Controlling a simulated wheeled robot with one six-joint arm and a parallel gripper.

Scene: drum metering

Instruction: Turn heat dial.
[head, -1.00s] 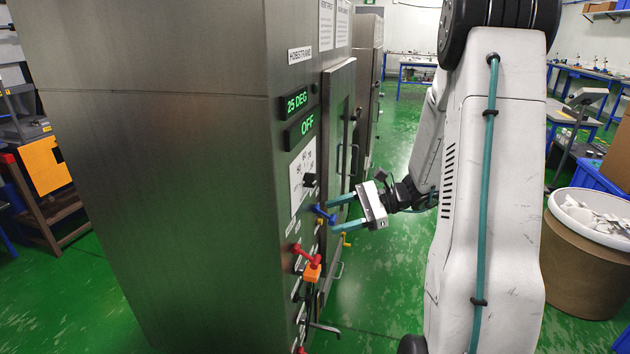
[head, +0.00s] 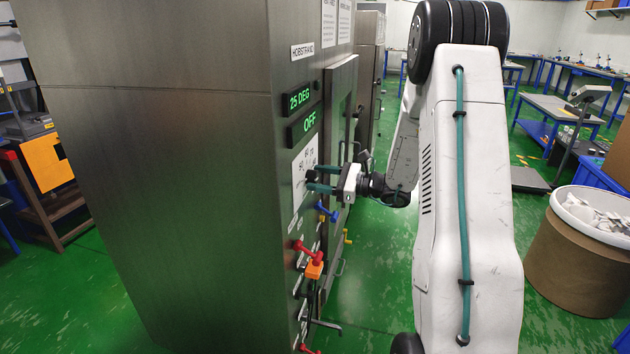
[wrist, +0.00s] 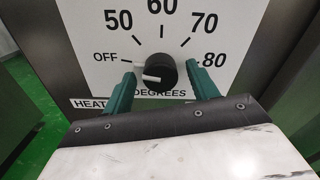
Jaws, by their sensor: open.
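The heat dial is a black knob (wrist: 157,73) with a white pointer, on a white plate (wrist: 100,45) marked OFF, 50, 60, 70 and 80. The pointer aims left, toward OFF. In the wrist view my gripper (wrist: 160,76) is open, with one teal finger on each side of the knob and a gap to it on both sides. In the head view my gripper (head: 314,180) reaches the panel at the dial, and its fingers partly hide the knob. Whether the fingertips touch the plate I cannot tell. The displays read 25 DEG (head: 299,98) and OFF (head: 302,125).
Below the dial on the steel cabinet (head: 170,180) are a blue handle (head: 326,212), a red handle (head: 306,251) with an orange block (head: 314,270), and a yellow handle (head: 347,237). A door stands right of the panel. A bin (head: 585,250) is at the right.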

